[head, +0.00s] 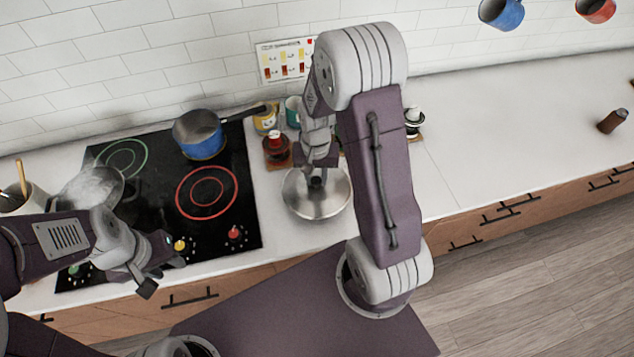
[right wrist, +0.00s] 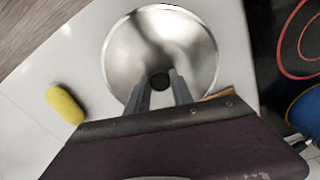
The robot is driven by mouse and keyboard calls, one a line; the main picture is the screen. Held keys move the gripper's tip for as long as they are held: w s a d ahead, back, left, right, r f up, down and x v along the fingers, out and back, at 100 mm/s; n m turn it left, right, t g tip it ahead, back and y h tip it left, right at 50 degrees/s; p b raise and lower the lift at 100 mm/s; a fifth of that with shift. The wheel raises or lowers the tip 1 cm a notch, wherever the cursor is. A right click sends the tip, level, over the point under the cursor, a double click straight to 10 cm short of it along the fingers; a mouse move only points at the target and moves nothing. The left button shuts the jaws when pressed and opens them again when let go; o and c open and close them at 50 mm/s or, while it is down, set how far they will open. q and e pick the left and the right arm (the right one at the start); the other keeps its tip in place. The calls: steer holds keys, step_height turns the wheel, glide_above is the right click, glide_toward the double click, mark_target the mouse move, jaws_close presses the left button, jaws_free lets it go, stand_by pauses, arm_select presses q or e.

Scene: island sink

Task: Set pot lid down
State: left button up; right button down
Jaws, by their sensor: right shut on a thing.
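The round silver pot lid (head: 318,203) is at the counter strip just right of the cooktop. My right gripper (head: 316,178) is above its middle, shut on the lid's dark knob. In the right wrist view the lid (right wrist: 160,40) lies flat under the two fingers, with the knob (right wrist: 160,82) between their tips. I cannot tell whether the lid touches the counter or hangs just above it. My left gripper (head: 160,276) is open and empty near the cooktop's front edge, at lower left.
A blue pot (head: 200,138) stands at the back of the black cooktop (head: 160,205). A steaming pan (head: 92,187) is at its left. Jars, including a red-brown one (head: 276,148), stand behind the lid. A yellow object (right wrist: 65,104) lies near the lid. The right counter (head: 500,130) is mostly clear.

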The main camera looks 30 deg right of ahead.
mark_target(316, 180)
step_height(316, 180, down, 4)
steer(key=shift+s+r, duration=0.15)
steer(key=shift+r, duration=0.05)
steer(key=shift+w+f, duration=0.2)
steer(key=shift+f, duration=0.05)
steer(key=shift+s, duration=0.1)
steer(key=c, duration=1.1)
jaws_free()
steer(key=shift+f, duration=0.1)
